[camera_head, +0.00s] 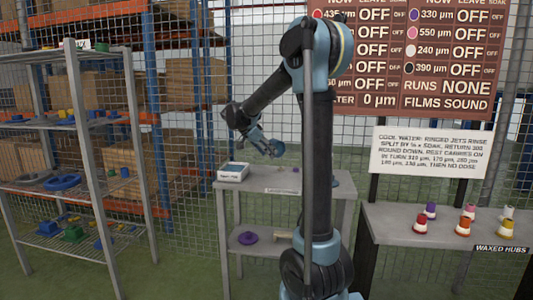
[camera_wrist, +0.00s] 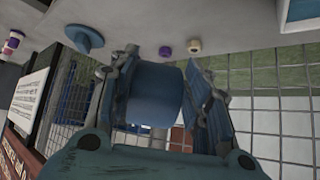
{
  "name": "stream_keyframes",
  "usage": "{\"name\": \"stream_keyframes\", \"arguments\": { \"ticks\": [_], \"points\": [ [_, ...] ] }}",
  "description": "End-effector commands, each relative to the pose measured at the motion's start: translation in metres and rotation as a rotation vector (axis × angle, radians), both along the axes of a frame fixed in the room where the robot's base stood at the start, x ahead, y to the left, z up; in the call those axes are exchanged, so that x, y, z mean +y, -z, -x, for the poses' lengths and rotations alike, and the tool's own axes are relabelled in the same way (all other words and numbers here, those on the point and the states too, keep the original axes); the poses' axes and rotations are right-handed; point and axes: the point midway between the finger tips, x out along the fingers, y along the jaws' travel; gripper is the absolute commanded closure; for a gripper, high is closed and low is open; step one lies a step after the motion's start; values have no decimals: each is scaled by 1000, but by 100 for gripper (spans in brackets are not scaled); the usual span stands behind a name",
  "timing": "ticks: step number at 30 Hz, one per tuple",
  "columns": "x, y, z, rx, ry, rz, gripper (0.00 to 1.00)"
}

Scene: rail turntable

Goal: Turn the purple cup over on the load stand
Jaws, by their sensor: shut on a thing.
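My gripper (camera_head: 262,141) is shut on a smooth blue cylindrical thing (camera_wrist: 155,94), held between the two fingers in the wrist view. It looks blue rather than purple, and I cannot tell whether it is a cup. It also shows as a small round blue shape (camera_head: 277,148) in the head view, above a grey two-level stand (camera_head: 262,183). I cannot read a load label on this stand. On its top, the wrist view shows a small purple piece (camera_wrist: 165,51) and a cream piece (camera_wrist: 194,46).
A white labelled box (camera_head: 233,172) stands on the stand's left end. A purple disc (camera_head: 247,238) lies on its lower shelf. A blue flanged piece (camera_wrist: 85,38) is on top. The right table (camera_head: 400,228) holds several coloured hubs. A loaded rack (camera_head: 92,150) stands left.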

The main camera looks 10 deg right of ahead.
Motion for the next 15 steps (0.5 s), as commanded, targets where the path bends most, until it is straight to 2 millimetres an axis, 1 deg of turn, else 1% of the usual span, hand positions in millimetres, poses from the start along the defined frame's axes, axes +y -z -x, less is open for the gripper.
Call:
{"name": "stream_keyframes", "arguments": {
  "ticks": [5, 15],
  "points": [
    [0, 7, 0, -1, 1, 0, 87],
    [0, 39, 0, 0, 0, 0, 87]
  ]
}}
